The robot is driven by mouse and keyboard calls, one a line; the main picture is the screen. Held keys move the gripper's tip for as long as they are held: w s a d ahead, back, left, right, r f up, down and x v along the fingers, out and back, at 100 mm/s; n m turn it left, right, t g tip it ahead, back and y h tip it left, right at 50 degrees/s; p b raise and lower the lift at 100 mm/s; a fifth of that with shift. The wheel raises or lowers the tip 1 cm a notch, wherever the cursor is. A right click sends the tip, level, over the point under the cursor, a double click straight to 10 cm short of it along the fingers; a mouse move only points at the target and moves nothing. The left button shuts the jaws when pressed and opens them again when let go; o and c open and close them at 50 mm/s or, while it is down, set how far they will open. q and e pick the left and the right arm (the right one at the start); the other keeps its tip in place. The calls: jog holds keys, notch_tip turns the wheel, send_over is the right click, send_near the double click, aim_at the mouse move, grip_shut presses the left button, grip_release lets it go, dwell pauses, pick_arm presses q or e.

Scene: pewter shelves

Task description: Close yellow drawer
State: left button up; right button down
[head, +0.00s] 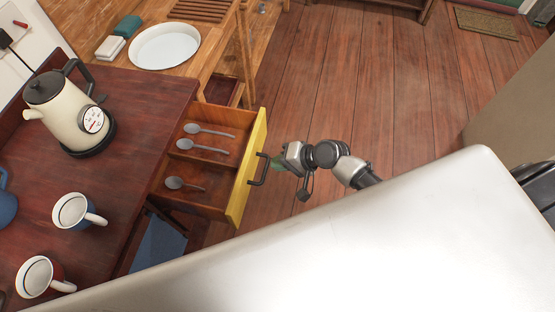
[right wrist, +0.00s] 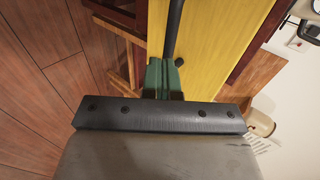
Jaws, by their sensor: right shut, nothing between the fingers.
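The yellow drawer (head: 246,170) is pulled out from the dark red wooden cabinet in the head view, with several spoons lying inside. Its dark bar handle (head: 260,170) is on the yellow front. My right gripper (head: 277,162) is at the outer side of the front, close to the handle. In the right wrist view its green fingers (right wrist: 164,80) are shut with nothing between them, right by the dark handle (right wrist: 174,25) and the yellow front (right wrist: 215,45). I cannot tell whether they touch it. My left gripper is not in view.
A kettle (head: 70,115) and mugs (head: 75,211) stand on the cabinet top (head: 140,115). A white basin (head: 164,46) sits on a wooden counter behind. A large pale surface fills the lower right of the head view. The wooden floor (head: 350,80) beyond the drawer is clear.

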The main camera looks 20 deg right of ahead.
jog(key=shift+w+a, duration=0.15)
jog(key=shift+a, duration=0.1)
jog(key=shift+w+a, duration=0.3)
jog(key=shift+a, duration=0.15)
jog(key=w+a, duration=0.1)
jog(key=a, duration=0.1)
jog(key=w+a, duration=0.2)
jog(key=a, duration=0.1)
jog(key=w+a, duration=0.2)
jog(key=shift+w+a, duration=0.1)
jog(key=shift+a, duration=0.25)
jog(key=w+a, duration=0.1)
jog(key=a, duration=0.1)
jog(key=w+a+b, duration=0.1)
jog(key=w+a, duration=0.1)
jog(key=a, duration=0.1)
jog(key=w+a+b, duration=0.1)
jog(key=w+a, duration=0.1)
jog(key=a, duration=0.1)
jog(key=shift+w+a+f, duration=0.1)
jog(key=shift+w, duration=0.15)
jog(key=shift+w+a, duration=0.4)
jog(key=shift+a, duration=0.2)
